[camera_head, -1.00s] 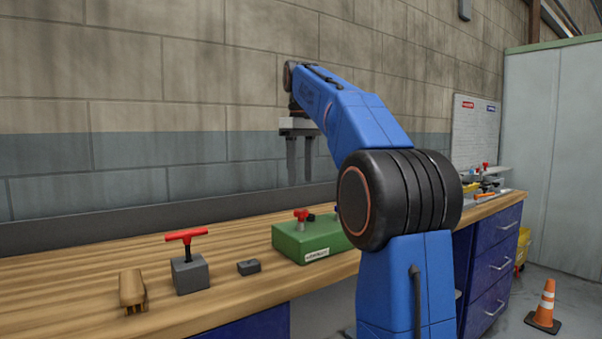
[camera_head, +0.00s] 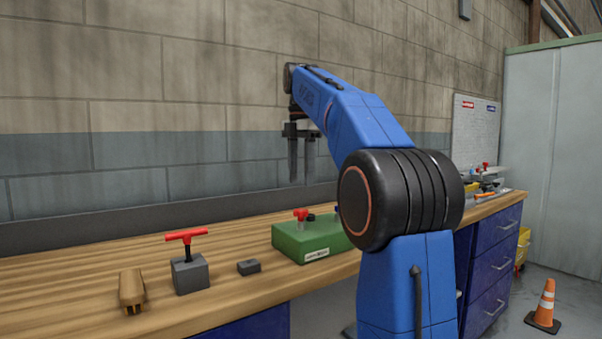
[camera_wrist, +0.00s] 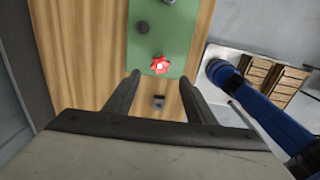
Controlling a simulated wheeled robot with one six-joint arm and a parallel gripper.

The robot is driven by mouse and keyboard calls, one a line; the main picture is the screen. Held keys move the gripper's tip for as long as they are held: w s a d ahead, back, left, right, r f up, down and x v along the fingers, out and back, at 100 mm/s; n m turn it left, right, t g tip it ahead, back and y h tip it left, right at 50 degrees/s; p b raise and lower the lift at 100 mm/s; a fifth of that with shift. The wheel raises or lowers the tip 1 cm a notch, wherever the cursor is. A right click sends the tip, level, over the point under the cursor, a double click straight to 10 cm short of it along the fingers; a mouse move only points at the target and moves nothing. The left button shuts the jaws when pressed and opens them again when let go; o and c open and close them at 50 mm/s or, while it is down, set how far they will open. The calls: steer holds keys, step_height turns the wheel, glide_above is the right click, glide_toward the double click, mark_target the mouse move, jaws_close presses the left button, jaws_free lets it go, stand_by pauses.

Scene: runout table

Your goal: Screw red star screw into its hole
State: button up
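The red star screw (camera_head: 301,214) stands at the left end of the green block (camera_head: 305,240) on the bench. In the wrist view the red star head (camera_wrist: 159,65) lies near the end of the green block (camera_wrist: 170,35), ahead of the fingertips and roughly between their lines. My gripper (camera_head: 301,180) hangs above the green block with its fingers pointing down. It is open and empty; in the wrist view its two fingers (camera_wrist: 160,78) are spread apart. Whether the screw is fully seated cannot be told.
A red T-handle tool (camera_head: 187,236) stands in a grey block (camera_head: 190,275). A small dark block (camera_head: 248,267) and a wooden piece (camera_head: 132,291) lie on the wooden bench (camera_head: 70,275). A dark knob (camera_wrist: 142,27) is on the green block. An orange cone (camera_head: 543,303) stands on the floor.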

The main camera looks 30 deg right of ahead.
mark_target(301, 210)
steer(key=shift+f, duration=4.25)
steer(key=n, duration=0.7)
steer(key=c, duration=1.2)
steer(key=m, duration=0.3)
steer(key=shift+m, duration=0.6)
